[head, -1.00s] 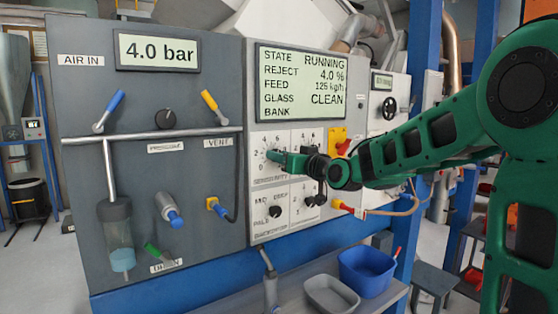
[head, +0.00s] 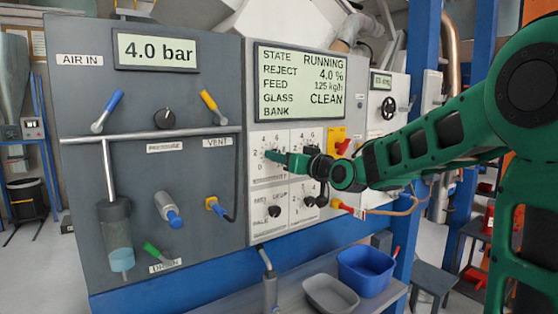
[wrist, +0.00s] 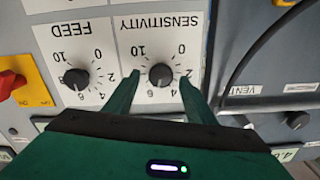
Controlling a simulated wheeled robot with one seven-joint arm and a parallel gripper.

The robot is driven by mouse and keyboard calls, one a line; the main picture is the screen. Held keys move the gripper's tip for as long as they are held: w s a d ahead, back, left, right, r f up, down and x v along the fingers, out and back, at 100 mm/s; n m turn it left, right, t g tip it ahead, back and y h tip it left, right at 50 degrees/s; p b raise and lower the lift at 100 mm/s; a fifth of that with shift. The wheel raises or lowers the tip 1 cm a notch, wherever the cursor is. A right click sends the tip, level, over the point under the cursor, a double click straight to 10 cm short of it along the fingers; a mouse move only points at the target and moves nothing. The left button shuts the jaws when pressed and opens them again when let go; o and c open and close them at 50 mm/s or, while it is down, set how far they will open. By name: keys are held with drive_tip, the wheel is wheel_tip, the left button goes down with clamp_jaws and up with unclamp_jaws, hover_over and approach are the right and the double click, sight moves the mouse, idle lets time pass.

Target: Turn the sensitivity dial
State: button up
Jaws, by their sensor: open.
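The sensitivity dial (wrist: 161,75) is a small black knob on a white scale plate, seen upside down in the wrist view. My gripper (wrist: 159,79) is open, with one green fingertip on each side of the dial. A gap shows between the knob and each finger, so I see no firm contact. In the head view my gripper (head: 268,155) is at the upper left of the white dial panel (head: 258,185), and its fingers cover the dial there. I cannot read the dial's setting surely.
The feed dial (wrist: 76,79) sits close beside the sensitivity dial. A red switch on a yellow plate (head: 338,141) is right of my gripper. The display (head: 302,82) above reads reject 4.0 % and glass clean. Grey (head: 330,295) and blue bins (head: 365,270) stand below.

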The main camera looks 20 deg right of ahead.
drive_tip(key=v, duration=0.9)
drive_tip(key=shift+s, duration=0.2)
drive_tip(key=shift+d, duration=0.1)
drive_tip(key=s+d+f+m+g+h, duration=0.1)
drive_tip(key=s+d+f+g+h, duration=0.1)
drive_tip(key=s+d+f+g, duration=0.3)
drive_tip(key=s+d+f+m+h, duration=0.1)
drive_tip(key=s+f, duration=0.2)
drive_tip(key=f, duration=0.4)
drive_tip(key=s+d+f+g+h, duration=0.2)
drive_tip(key=s+d+f+g, duration=0.15)
drive_tip(key=f, duration=0.25)
drive_tip(key=s+d+f+m+g, duration=0.1)
drive_tip(key=s+f+m+g, duration=0.1)
drive_tip(key=s, duration=0.7)
drive_tip(key=s+d+f+m+g, duration=0.1)
drive_tip(key=s+f+g, duration=0.3)
drive_tip(key=s, duration=0.5)
drive_tip(key=s+d+f+m+g, duration=0.2)
drive_tip(key=s+f+g, duration=0.1)
drive_tip(key=s, duration=0.6)
drive_tip(key=shift+s+f+m, duration=0.35)
drive_tip(key=shift+s+m, duration=0.05)
